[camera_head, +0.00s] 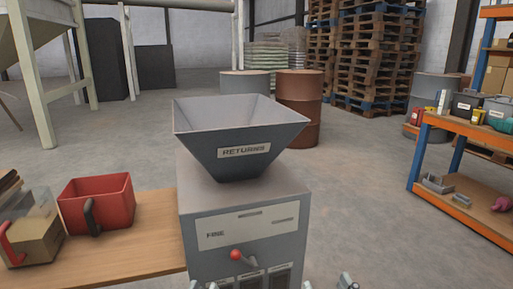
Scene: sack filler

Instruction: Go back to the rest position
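The grey machine (245,210) stands in the centre, with a wide hopper (240,122) labelled RETURNS on top. Its front panel has a red-knobbed lever (236,255). The hopper's inside shows no contents that I can make out. Only the fingertips of my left gripper (203,285) show at the bottom edge, in front of the machine; they are apart with nothing seen between. The fingertips of my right gripper (326,283) show at the bottom edge, right of centre, wide apart and empty. The rest of both grippers is below the picture.
A wooden table (150,240) at left holds a red bin (97,203) with a dark handle and a clear scoop-like container (35,240). An orange-and-blue shelf (465,200) stands at right. Barrels (300,105) and pallets (375,50) are behind. Floor right of the machine is clear.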

